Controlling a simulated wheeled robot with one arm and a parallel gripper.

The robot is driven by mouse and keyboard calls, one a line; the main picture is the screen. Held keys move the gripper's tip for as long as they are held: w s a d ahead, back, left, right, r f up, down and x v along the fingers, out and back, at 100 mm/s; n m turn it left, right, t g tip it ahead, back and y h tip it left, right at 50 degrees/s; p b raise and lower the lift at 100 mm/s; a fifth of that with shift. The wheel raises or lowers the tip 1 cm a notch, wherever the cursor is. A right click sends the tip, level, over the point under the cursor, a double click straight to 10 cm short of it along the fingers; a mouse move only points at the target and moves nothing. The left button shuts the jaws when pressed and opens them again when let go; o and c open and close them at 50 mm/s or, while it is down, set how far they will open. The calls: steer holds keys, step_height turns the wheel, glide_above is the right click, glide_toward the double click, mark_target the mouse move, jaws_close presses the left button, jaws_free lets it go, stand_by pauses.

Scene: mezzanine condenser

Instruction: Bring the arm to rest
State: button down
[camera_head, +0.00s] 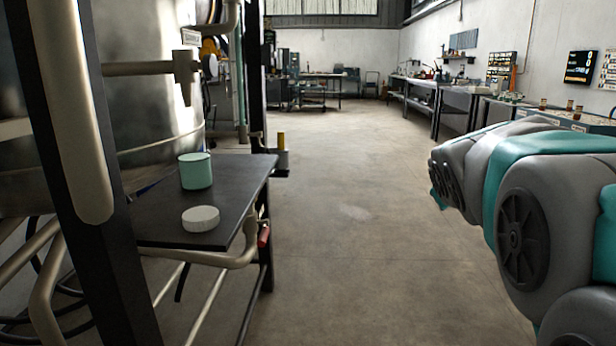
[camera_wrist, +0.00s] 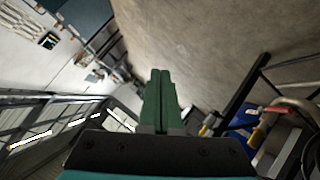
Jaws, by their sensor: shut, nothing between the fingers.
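My gripper (camera_wrist: 160,78) shows in the wrist view as two green fingers pressed together with nothing between them. It is in free air, with the concrete floor behind it and the picture turned on its side. In the head view my grey and teal arm (camera_head: 545,200) is folded at the right edge. The gripper itself is out of sight there.
At the left, a dark shelf (camera_head: 232,188) holds a mint-green cup (camera_head: 196,172) and a white round lid (camera_head: 201,218). A steel tank (camera_head: 125,60) and pipes stand behind it. Workbenches (camera_head: 455,95) line the right wall. The middle floor (camera_head: 345,210) is clear.

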steer(key=s+a+f+m+g+y, duration=0.1)
steer(key=s+a+f+g, duration=0.3)
steer(key=s+f, duration=0.4)
steer(key=s+a+f+m+g+y, duration=0.1)
steer(key=s+a+f+g, duration=0.3)
steer(key=s+f, duration=0.5)
steer(key=s+a+f+m+g+y, duration=0.1)
steer(key=s+a+f+g, duration=0.3)
steer(key=s, duration=1.7)
step_height(320, 180, down, 4)
steer(key=shift+s+a+f+m+y, duration=0.2)
steer(key=shift+s+a+m+y, duration=0.1)
steer(key=shift+a+y, duration=0.5)
steer(key=shift+d, duration=0.1)
